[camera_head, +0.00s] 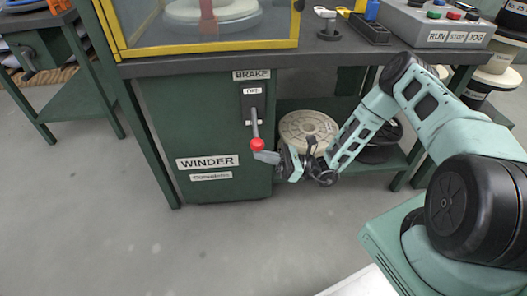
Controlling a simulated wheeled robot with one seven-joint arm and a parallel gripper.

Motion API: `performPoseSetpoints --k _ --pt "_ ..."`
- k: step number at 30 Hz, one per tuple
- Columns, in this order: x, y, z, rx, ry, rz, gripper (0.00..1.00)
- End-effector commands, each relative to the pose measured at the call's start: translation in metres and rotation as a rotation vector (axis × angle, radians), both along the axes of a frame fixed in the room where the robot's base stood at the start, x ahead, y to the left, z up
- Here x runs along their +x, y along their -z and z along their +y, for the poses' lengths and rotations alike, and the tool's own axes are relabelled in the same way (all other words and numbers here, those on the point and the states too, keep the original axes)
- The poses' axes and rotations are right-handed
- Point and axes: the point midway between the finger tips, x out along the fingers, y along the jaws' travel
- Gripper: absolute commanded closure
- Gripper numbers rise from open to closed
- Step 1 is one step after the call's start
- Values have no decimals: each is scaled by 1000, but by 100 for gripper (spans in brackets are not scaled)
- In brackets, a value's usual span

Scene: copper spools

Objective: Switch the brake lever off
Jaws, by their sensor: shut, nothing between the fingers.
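The brake lever (255,126) is a grey bar on a dark plate on the front of the green winder cabinet (205,130). It hangs down from the plate and ends in a red ball knob (257,145). A "BRAKE" label (252,75) is above the plate, and a small white label (252,91) at its top seems to read "OFF". My gripper (265,156) is shut and empty. Its tip is right at the lower right of the red knob; I cannot tell whether they touch. My arm reaches in from the right.
A cream spool (308,130) and a dark spool (378,147) sit on the shelf right of the cabinet, behind my arm. A yellow-framed guard (210,50) and a control box (437,24) stand on the bench. The floor in front is clear.

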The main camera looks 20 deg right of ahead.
Motion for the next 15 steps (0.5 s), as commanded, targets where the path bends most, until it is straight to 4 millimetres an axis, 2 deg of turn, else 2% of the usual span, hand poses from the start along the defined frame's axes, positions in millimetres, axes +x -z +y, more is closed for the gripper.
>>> performPoseSetpoints --k 1,15 --pt "-2 -13 0 15 3 26 100" --pt "-20 -74 6 142 2 416 100"
